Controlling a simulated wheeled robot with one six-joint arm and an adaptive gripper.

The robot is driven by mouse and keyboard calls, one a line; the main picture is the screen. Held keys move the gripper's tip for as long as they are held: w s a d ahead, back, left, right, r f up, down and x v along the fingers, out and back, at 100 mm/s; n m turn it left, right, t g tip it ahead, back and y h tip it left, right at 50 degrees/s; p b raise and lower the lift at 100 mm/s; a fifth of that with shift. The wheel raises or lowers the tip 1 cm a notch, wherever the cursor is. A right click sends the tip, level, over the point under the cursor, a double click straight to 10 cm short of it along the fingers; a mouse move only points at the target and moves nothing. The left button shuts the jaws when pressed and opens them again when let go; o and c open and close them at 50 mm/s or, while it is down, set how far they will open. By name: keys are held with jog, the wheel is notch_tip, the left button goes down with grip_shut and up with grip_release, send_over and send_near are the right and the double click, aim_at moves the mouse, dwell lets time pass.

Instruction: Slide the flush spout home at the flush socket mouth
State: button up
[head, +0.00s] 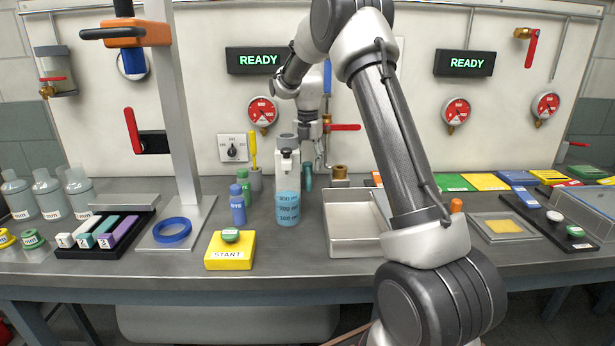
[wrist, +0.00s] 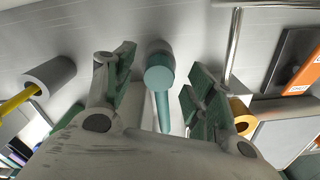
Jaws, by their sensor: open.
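The teal spout (wrist: 160,75), a round-headed piece with a thin stem, shows between my fingers in the wrist view. Its narrow stem runs down the picture toward my palm. In the head view a small teal piece (head: 308,176), seemingly the same spout, is at the back of the bench. My gripper (wrist: 152,88) is open, one green-padded finger on each side of the spout, with visible gaps. In the head view my gripper (head: 318,155) is small and partly hidden. A brass fitting (head: 340,172) stands just right of it. I cannot tell which opening is the flush socket mouth.
A grey holder with a yellow-handled tool (head: 254,165) stands left of the spout. The white dispenser (head: 287,160) and blue beaker (head: 288,209) are in front and left. An open tray (head: 352,247) lies to the right. A red-handled valve (head: 345,127) is on the wall behind.

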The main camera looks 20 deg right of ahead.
jog(key=shift+f, duration=0.1)
jog(key=shift+c, duration=0.5)
jog(key=c, duration=1.1)
jog(key=shift+c, duration=0.2)
